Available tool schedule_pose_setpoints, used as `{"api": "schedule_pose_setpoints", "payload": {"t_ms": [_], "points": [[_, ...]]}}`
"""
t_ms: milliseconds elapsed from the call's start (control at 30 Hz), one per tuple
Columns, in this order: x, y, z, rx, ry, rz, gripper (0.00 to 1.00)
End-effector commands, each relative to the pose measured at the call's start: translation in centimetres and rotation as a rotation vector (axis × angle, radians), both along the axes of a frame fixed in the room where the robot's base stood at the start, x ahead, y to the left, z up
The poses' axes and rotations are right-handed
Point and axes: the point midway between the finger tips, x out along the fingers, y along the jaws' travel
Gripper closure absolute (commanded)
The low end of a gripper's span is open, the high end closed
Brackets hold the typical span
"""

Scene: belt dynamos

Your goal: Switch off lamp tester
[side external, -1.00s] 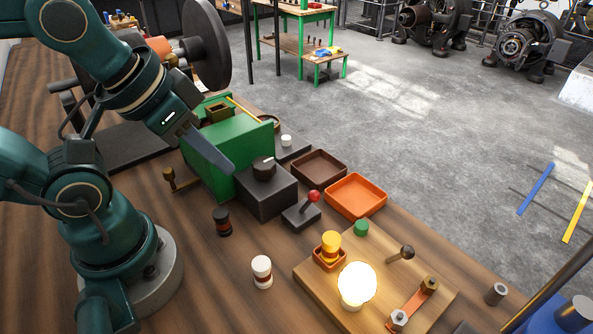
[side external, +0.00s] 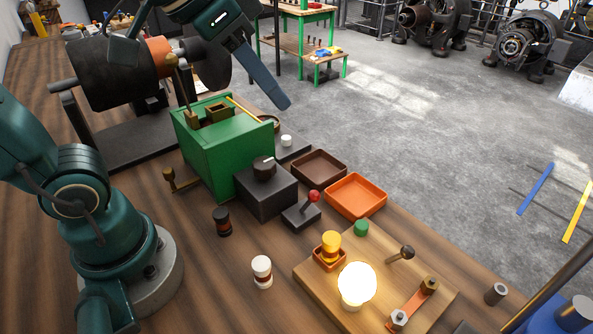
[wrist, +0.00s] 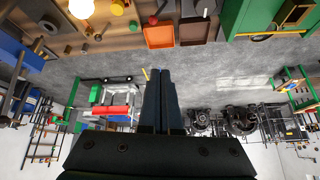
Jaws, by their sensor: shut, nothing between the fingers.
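The lamp tester appears to be the wooden board (side external: 378,258) at the front right. Its round bulb (side external: 357,284) glows brightly and also shows in the wrist view (wrist: 82,8). A lever with a dark round knob (side external: 407,252) leans on the board behind the bulb. A separate lever with a red knob (side external: 314,197) stands on a small dark base left of the orange tray. My gripper (side external: 284,103) is shut and empty, raised above and behind the green box, well away from the board. Its closed fingers also show in the wrist view (wrist: 162,75).
A green box (side external: 225,150) and a dark box with a knob (side external: 266,190) stand left of the brown tray (side external: 319,168) and orange tray (side external: 356,195). A white-topped cylinder (side external: 262,272) and a dark one (side external: 222,222) stand on the bench. The bench's far edge drops to the floor.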

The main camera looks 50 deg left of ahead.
Motion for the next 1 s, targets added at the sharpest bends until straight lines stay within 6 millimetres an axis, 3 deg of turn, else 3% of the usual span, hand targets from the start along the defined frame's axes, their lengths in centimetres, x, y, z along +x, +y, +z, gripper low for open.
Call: {"api": "schedule_pose_setpoints", "payload": {"t_ms": [200,467,800,1000], "points": [[4.5,-3.7,1.8,0.007,0.015,-0.148,1.00],[8.7,-9.1,1.2,0.016,0.048,-0.315,1.00],[11.2,-16.7,-3.5,0.029,0.124,-0.498,1.00],[10.9,-19.1,-6.7,0.043,0.181,-0.551,1.00]]}}
